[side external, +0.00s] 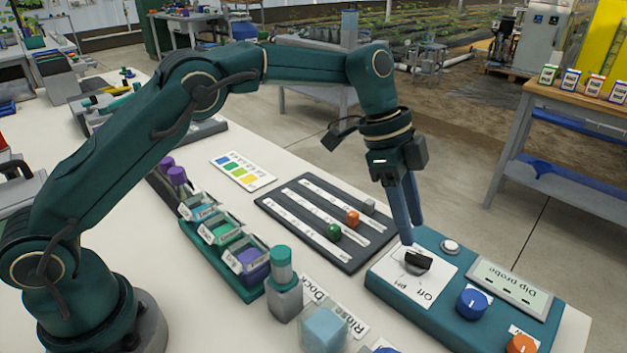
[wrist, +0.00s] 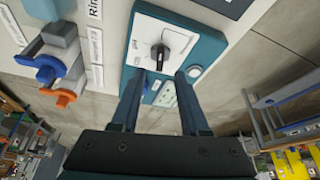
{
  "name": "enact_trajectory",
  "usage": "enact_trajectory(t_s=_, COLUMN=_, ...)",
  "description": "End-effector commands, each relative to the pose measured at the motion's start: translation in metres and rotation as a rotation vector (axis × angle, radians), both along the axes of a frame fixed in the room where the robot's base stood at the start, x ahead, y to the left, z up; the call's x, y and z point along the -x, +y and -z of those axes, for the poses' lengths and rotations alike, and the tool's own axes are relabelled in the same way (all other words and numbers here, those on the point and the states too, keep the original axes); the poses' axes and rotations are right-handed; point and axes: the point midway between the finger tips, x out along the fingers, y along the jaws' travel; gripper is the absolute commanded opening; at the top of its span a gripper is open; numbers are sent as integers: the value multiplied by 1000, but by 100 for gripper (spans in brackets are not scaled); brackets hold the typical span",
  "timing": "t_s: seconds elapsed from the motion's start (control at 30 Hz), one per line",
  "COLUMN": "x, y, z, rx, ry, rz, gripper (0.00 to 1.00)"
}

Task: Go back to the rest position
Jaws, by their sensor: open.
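My gripper (side external: 411,232) is open and empty, pointing down above the teal control panel (side external: 388,284). Its two fingertips are just above and beside a black rotary knob (side external: 418,263) on a white plate marked "On" and "pH". I cannot tell whether a fingertip touches the knob. My arm reaches over the white bench from the left.
The panel also carries a white button (side external: 450,246), a "Dip probe" display (side external: 511,287), a blue knob (side external: 472,304) and an orange knob (side external: 522,344). A dark slider board (side external: 290,212), a tray of small bins (side external: 225,262) and a green-capped bottle (side external: 282,290) stand left.

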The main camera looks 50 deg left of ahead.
Motion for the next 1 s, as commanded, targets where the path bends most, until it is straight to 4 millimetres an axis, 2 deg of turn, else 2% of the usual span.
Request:
enact_trajectory(t_s=0.17, x=0, y=0, z=0, rx=0, ry=0, rz=0, gripper=45)
enact_trajectory(t_s=0.27, x=-3, y=2, z=-8, rx=3, ry=-19, rz=-7, gripper=45)
enact_trajectory(t_s=0.37, x=-6, y=7, z=-34, rx=15, ry=-75, rz=-19, gripper=45)
enact_trajectory(t_s=0.47, x=-1, y=18, z=-66, rx=16, ry=-129, rz=-37, gripper=45)
enact_trajectory(t_s=0.6, x=19, y=38, z=-105, rx=5, ry=-183, rz=-108, gripper=45)
enact_trajectory(t_s=0.7, x=37, y=53, z=-125, rx=-3, ry=-203, rz=-184, gripper=45)
enact_trajectory(t_s=0.83, x=65, y=73, z=-142, rx=-10, ry=-221, rz=-305, gripper=45)
enact_trajectory(t_s=1.0, x=107, y=97, z=-149, rx=-11, ry=-230, rz=-488, gripper=45)
